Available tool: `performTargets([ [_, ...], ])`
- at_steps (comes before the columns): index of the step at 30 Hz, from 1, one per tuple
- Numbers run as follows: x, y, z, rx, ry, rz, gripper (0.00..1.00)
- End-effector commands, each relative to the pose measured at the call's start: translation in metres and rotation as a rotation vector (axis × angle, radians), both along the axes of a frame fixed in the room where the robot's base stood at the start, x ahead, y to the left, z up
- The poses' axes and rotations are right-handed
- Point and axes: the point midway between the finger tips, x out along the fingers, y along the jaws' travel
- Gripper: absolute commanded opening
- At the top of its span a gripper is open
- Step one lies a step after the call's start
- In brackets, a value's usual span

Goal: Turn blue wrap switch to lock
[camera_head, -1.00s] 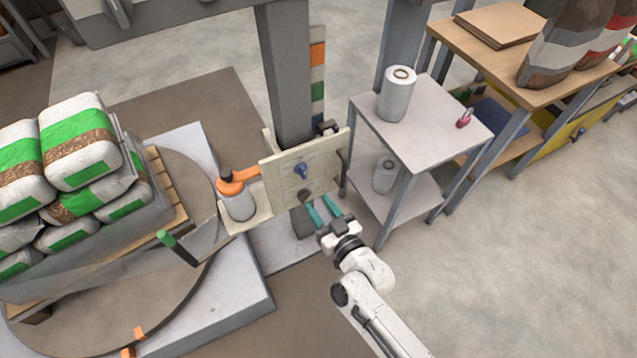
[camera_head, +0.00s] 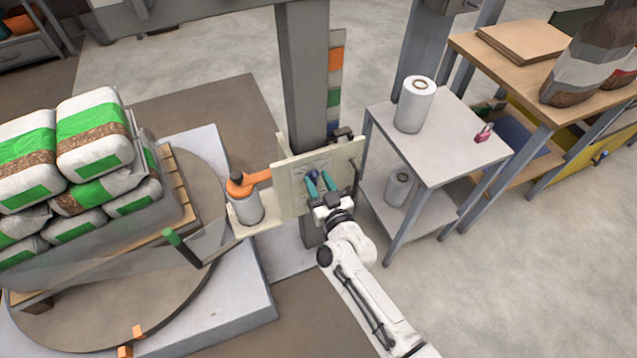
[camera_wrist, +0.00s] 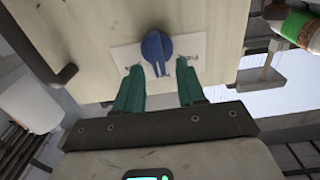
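The blue wrap switch (camera_wrist: 157,48) is a round blue knob with a raised grip bar, on a pale label plate of the cream panel (camera_wrist: 90,25). In the wrist view its bar runs nearly up and down, and the label's lettering is partly hidden. In the head view the knob (camera_head: 314,174) shows just beyond my fingertips, on the panel (camera_head: 292,195) fixed to the grey post. In the head view my gripper (camera_head: 320,182) points at the panel.
A dark handle (camera_head: 355,175) is on the panel's right edge. A metal table (camera_head: 440,135) with a white film roll (camera_head: 414,104) stands to the right. Pallet bags (camera_head: 95,140) are stacked left.

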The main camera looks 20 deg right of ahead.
Motion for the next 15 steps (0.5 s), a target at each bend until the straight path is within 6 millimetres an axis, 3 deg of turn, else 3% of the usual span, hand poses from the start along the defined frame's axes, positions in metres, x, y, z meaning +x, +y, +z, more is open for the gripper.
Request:
performTargets([
  [9, 0.0026, -0.0003, -0.0002, 0.0, 0.001, 0.0, 0.39],
  [15, 0.0025, -0.0003, -0.0002, 0.0, 0.001, 0.0, 0.21],
])
